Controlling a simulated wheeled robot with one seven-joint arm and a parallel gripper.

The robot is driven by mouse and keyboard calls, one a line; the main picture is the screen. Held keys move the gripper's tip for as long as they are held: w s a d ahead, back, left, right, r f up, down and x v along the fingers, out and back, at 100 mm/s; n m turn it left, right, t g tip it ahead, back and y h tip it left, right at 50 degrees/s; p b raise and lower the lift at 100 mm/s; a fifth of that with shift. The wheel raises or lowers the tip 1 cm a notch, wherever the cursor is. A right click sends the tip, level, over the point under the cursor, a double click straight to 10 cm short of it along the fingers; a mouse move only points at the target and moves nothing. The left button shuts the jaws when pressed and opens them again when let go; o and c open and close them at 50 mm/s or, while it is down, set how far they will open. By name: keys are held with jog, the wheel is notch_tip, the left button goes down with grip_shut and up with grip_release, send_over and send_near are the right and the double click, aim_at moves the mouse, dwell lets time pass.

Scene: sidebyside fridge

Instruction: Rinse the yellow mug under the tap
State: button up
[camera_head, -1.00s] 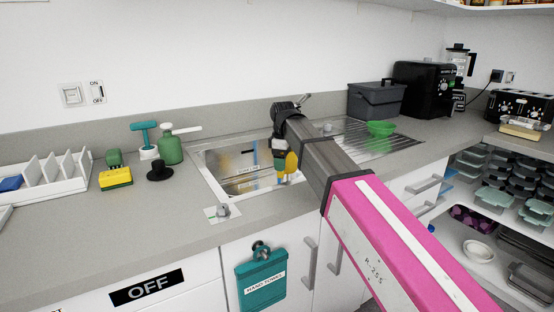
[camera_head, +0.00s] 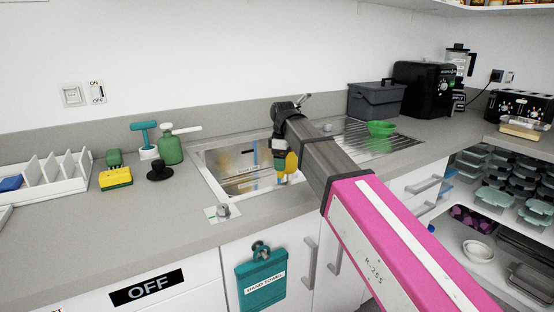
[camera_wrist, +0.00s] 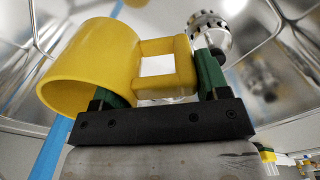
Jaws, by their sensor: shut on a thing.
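The yellow mug (camera_wrist: 88,68) is large in the wrist view, with its round opening facing the lower left and its squared handle (camera_wrist: 165,66) to the right. My gripper (camera_wrist: 158,84) has green fingers on either side of the handle and is shut on the mug. In the head view the mug (camera_head: 291,162) is a small yellow patch beside my gripper (camera_head: 280,166), over the sink (camera_head: 205,176). A perforated round metal part (camera_wrist: 209,34) shows beyond the right finger; I cannot tell whether it is tap or drain. My arm hides much of the sink.
A green pump bottle (camera_head: 170,150), a black knob-like item (camera_head: 159,171) and a yellow sponge (camera_head: 116,178) stand left of the sink. The counter front left of the sink is clear.

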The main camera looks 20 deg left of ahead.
dwell(0.3)
jog(key=s+d+r, duration=0.3)
jog(key=s+r, duration=0.1)
dwell(0.6)
dwell(0.5)
